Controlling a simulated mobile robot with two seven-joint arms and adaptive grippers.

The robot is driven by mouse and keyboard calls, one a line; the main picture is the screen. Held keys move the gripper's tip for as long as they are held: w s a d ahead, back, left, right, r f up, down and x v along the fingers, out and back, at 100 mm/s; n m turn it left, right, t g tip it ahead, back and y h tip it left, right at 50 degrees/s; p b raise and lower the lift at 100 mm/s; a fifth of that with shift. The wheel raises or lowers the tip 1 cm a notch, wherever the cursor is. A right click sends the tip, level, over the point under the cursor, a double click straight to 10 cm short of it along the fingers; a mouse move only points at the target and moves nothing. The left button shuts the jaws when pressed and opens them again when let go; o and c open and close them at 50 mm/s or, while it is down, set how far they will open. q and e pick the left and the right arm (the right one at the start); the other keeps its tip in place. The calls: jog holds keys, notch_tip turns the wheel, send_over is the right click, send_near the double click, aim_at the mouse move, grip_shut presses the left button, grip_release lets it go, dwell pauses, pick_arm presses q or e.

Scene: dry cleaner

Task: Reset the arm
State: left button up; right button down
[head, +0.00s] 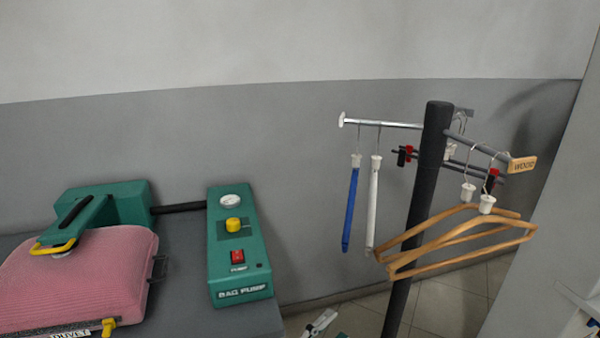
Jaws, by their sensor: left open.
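A small white and dark part of my left gripper (320,322) shows at the bottom edge, just right of the grey table. Its jaws are open and nothing shows between them. It is below and left of the hanger stand and apart from it. Most of the left arm is out of the picture. I cannot make out my right gripper in the head view.
A dark stand (432,160) holds wooden hangers (460,238), a blue hanger (350,208) and a white hanger (373,205). A pale panel stands at right.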

pick_arm(q)
jog(key=s+a+f+n+g+y, duration=0.1)
jog(key=s+a+f+n+y, duration=0.5)
jog(key=a, duration=0.7)
jog(key=s+a+f+n+g+y, duration=0.2)
jog(key=s+a+f+n+y, duration=0.4)
jog(key=s+a+f+n, duration=0.5)
notch_tip(320, 180, down, 4)
jog(key=a+n, duration=0.2)
jog(key=shift+s+a+y, duration=0.2)
jog(key=shift+a+y, duration=0.2)
